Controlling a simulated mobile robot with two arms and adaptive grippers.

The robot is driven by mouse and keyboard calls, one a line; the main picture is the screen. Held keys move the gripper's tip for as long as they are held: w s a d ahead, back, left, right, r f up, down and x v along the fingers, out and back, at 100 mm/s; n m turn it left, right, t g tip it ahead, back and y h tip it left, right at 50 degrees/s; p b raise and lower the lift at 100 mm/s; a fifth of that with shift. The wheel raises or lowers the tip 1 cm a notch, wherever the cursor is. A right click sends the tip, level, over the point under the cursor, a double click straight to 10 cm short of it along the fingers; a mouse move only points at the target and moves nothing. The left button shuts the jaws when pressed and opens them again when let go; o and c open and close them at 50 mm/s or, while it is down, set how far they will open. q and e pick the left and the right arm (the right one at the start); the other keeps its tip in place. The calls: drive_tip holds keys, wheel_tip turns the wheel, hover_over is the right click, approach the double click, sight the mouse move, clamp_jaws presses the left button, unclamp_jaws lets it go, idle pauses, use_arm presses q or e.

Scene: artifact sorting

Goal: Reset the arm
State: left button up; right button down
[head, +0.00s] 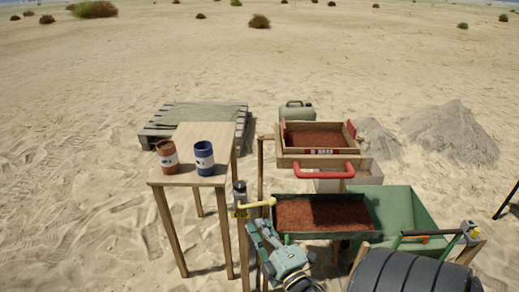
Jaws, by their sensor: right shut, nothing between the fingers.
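My right gripper (262,232) is low in the middle of the head view, in front of a dark tray of red-brown soil (322,237). It is shut and empty, with its fingers toward the upper left. The gripper is close to a yellow handle (259,205); I cannot tell whether they touch. My left gripper is not in view.
A wooden table (195,140) bears a brown can (167,157) and a blue can (204,158). A wooden sieve box (317,156) with red handles holds soil. A green wheelbarrow (405,208) stands at right. Open sand lies to the left.

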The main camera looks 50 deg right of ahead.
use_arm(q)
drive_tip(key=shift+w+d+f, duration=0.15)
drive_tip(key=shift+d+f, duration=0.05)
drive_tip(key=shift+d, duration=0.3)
use_arm(e)
drive_tip(key=shift+s+a+f, duration=0.3)
drive_tip(key=shift+s+a, duration=0.25)
drive_tip(key=shift+s, duration=0.05)
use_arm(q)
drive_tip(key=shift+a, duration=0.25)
